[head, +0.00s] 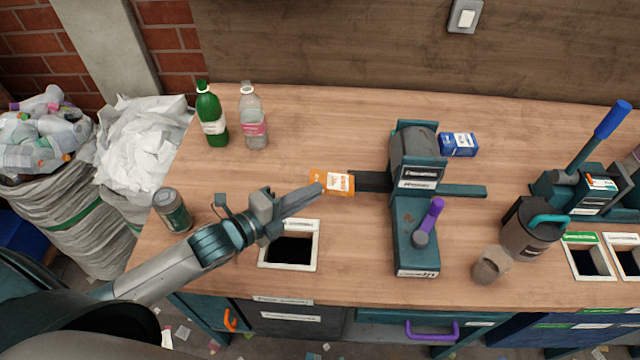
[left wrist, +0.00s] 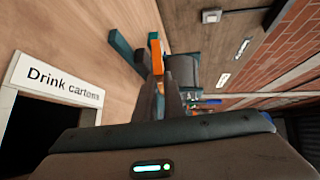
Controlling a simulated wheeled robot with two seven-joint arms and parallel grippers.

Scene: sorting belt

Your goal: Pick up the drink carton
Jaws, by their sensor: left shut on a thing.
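An orange drink carton (head: 333,182) with a white label lies at table height, left of the teal press in the head view. My left gripper (head: 319,188) reaches in from the left and is shut on the carton's near left end. In the left wrist view the carton (left wrist: 155,52) appears as a narrow orange strip beyond the fingertips (left wrist: 162,85); the fingers hide part of it. I cannot tell whether it touches the table. My right gripper is in neither view.
A square opening (head: 262,252) labelled "Drink cartons" in the left wrist view (left wrist: 60,82) lies below my left gripper. The teal press (head: 415,215) stands close right of the carton.

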